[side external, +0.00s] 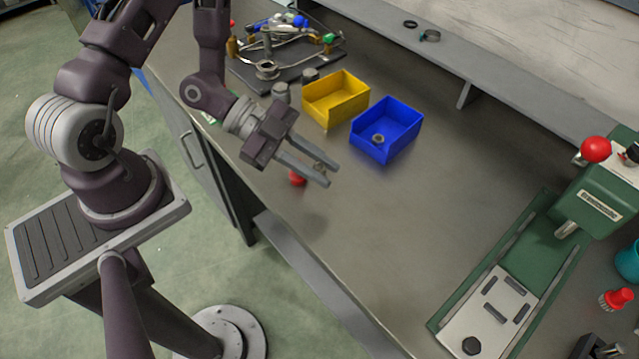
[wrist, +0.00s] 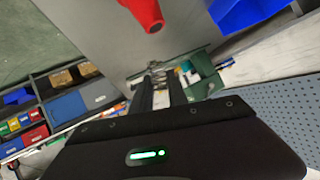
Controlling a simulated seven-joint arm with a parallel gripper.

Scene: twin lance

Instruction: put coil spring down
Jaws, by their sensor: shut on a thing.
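My gripper (side external: 320,174) is in the air over the bench, left of the blue bin. It is shut on a small metallic thing, which I take to be the coil spring (side external: 318,166), near the fingertips. The fingers hide much of it. In the wrist view my fingers (wrist: 160,88) point away from the camera, and the spring cannot be made out clearly between them.
A yellow bin (side external: 335,84) and a blue bin (side external: 410,120) stand on the grey bench (side external: 350,230); a small ring-shaped part (side external: 378,139) lies in the blue one. A red-topped thing (side external: 297,178) is close to my fingers. A green press (side external: 598,200) stands right. The mid-bench is clear.

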